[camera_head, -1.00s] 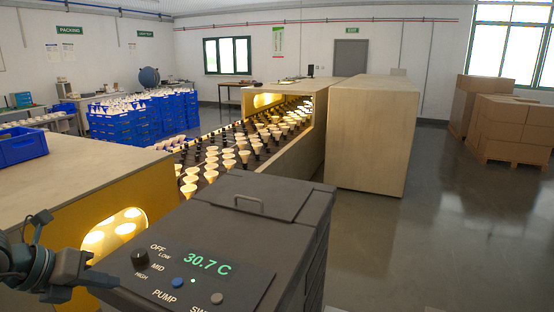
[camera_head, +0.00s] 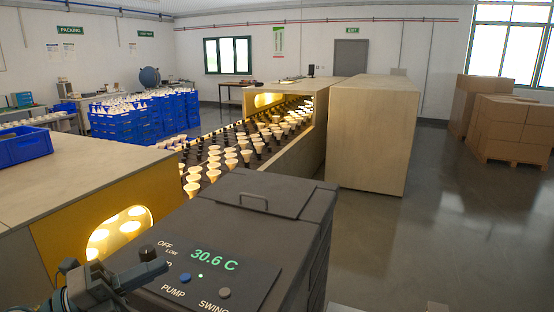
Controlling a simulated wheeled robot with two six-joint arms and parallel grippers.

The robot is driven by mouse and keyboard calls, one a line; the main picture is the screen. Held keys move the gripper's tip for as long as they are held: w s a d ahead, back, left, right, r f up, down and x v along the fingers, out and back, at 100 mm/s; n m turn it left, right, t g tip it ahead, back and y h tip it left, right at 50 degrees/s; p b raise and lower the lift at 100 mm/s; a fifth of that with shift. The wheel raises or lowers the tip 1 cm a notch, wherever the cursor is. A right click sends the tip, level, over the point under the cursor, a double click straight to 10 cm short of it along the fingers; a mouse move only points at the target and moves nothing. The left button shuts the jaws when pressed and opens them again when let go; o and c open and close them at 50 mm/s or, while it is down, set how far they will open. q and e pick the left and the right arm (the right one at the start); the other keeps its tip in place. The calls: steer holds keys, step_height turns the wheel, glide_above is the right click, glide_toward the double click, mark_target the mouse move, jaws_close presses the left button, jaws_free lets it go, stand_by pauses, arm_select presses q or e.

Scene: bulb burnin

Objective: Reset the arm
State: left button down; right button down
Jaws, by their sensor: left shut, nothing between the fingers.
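The dark cooler unit (camera_head: 290,225) stands in front of me, with a sloped control panel (camera_head: 245,287). Its green display (camera_head: 214,259) reads 30.6 C. A black knob (camera_head: 147,253) sits beside OFF and LOW labels. My left gripper (camera_head: 160,268) is shut and empty, just below the knob at the panel's left edge. It hides part of the dial labels. I cannot tell if it touches the panel. My right gripper is not in view.
A yellow-fronted bench (camera_head: 75,235) with a glowing opening is at the left, a blue crate (camera_head: 22,148) on top. A large box (camera_head: 370,135) stands behind. The right floor is open.

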arm_select(q)
steer(key=w+a+f+n+t+y, duration=0.25)
steer(key=a+n+t+y, duration=0.55)
steer(key=n+t+y, duration=0.8)
steer(key=s+a+f+n+g+y, duration=0.2)
steer(key=a+f+n+g+y, duration=0.1)
steer(key=f+n+g, duration=0.3)
steer(key=s+a+f+n+g+y, duration=0.1)
steer(key=a+f+n+g+y, duration=0.2)
steer(key=f+n, duration=0.5)
steer(key=s+d+f+n+g+h, duration=0.15)
steer(key=s+d+f+g, duration=0.25)
steer(key=s+f+g, duration=0.45)
steer(key=s+d+f+n+g+h, duration=0.15)
steer(key=s+d+f+g, duration=0.3)
steer(key=s+f, duration=0.75)
steer(key=a+f+g, duration=0.1)
steer(key=a+f, duration=0.1)
steer(key=f, duration=1.3)
steer(key=a+f+g, duration=0.1)
steer(key=a+f, duration=0.1)
steer(key=f, duration=1.3)
steer(key=s+a+f+g, duration=0.1)
steer(key=s+f, duration=1.6)
steer(key=f, duration=0.2)
steer(key=shift+f+h, duration=0.35)
steer(key=shift+h, duration=0.05)
